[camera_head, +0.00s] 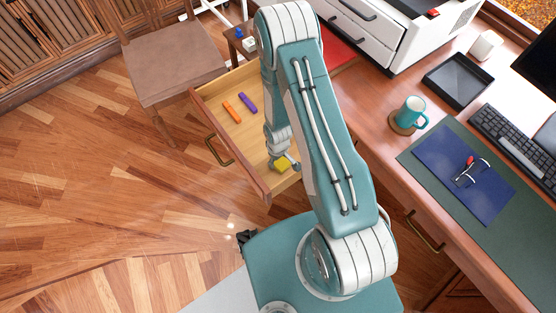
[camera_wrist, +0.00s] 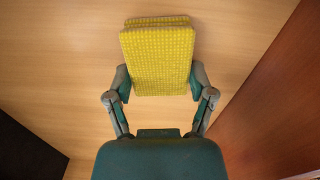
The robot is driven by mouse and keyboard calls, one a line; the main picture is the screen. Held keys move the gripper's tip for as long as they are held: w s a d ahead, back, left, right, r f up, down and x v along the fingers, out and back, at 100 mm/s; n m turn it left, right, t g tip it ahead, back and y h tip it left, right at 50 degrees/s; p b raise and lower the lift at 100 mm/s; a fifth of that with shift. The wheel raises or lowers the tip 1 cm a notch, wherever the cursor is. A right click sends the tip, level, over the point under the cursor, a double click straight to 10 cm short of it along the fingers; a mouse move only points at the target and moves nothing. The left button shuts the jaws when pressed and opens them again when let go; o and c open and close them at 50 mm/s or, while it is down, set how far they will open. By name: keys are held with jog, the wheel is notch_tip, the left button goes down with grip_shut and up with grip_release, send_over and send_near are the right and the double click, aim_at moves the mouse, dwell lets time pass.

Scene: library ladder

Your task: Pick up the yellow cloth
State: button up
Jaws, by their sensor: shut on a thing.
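The yellow cloth (camera_wrist: 157,58) is a folded, textured rectangle between the two fingers of my gripper (camera_wrist: 158,85) in the wrist view. The fingers are shut on its left and right sides. In the head view the yellow cloth (camera_head: 283,163) shows at the end of my arm, inside the open wooden drawer (camera_head: 205,113), near its front right corner. My gripper (camera_head: 283,160) is partly hidden there by my arm. I cannot tell whether the cloth touches the drawer floor.
An orange marker-like item (camera_head: 232,112) and a purple one (camera_head: 248,102) lie in the drawer. A wooden chair (camera_head: 172,65) stands behind it. The desk (camera_head: 375,130) to the right holds a teal mug (camera_head: 410,112), a black tray (camera_head: 458,80) and a blue folder (camera_head: 450,165).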

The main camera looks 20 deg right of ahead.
notch_tip(320, 180, up, 10)
jog(key=shift+r, duration=0.1)
dwell(0.4)
dwell(0.4)
